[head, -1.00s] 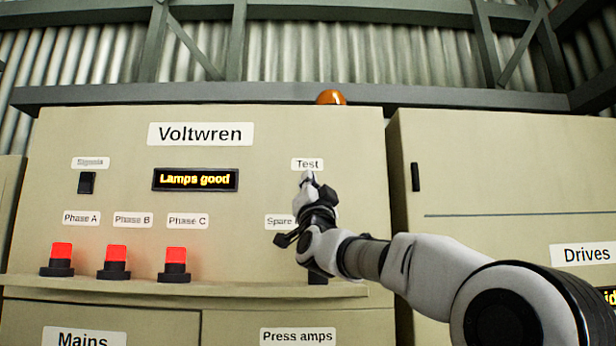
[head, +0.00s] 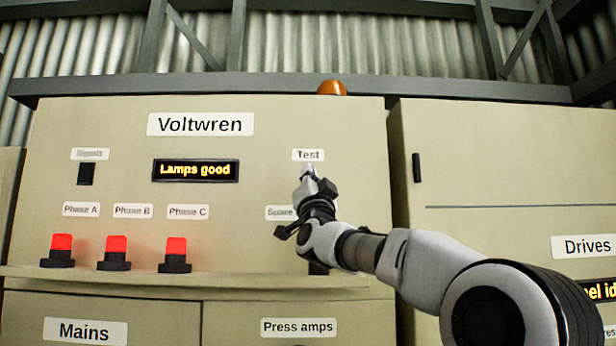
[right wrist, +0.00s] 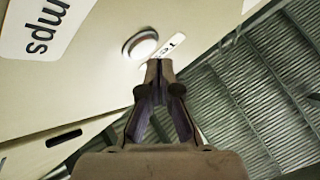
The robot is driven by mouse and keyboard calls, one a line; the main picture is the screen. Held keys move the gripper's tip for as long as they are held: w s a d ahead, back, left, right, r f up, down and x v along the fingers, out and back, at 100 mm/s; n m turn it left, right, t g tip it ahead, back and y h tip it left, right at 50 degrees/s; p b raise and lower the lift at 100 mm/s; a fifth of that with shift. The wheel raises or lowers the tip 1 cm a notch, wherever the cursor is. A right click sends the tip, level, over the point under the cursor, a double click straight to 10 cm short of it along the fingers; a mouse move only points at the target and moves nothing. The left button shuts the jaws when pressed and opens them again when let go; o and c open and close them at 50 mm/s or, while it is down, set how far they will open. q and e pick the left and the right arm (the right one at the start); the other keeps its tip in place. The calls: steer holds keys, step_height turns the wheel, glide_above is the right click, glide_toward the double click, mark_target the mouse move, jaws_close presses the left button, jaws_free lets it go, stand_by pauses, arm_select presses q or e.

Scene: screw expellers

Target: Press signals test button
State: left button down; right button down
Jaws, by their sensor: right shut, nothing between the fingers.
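The Test label (head: 308,155) is on the upper right of the beige Voltwren panel. My right gripper (head: 309,172) is shut and empty just below that label, and it hides the test button in the head view. In the right wrist view a round pale button (right wrist: 141,45) in a dark ring sits beside the partly seen Test label (right wrist: 176,44). The shut fingertips (right wrist: 158,68) appear close to the button, a little below and right of it in the picture. I cannot tell whether they touch it. The display (head: 195,170) reads "Lamps good". My left gripper is not in view.
Red lamps, Phase A (head: 61,249), Phase B (head: 116,252) and Phase C (head: 175,254), are lit above a ledge. A dark switch (head: 87,174) is at the upper left. The Drives cabinet (head: 500,170) stands to the right. An orange beacon (head: 332,88) is on top.

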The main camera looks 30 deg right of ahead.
steer(key=shift+s, duration=0.1)
stand_by(0.4)
steer(key=shift+w+d+r, duration=0.1)
steer(key=shift+w+d, duration=0.1)
steer(key=shift+w, duration=0.05)
steer(key=shift+w+d, duration=0.3)
steer(key=shift+w, duration=0.2)
stand_by(0.8)
steer(key=shift+s+a+b, duration=0.5)
steer(key=shift+s+b, duration=0.15)
steer(key=shift+b, duration=0.1)
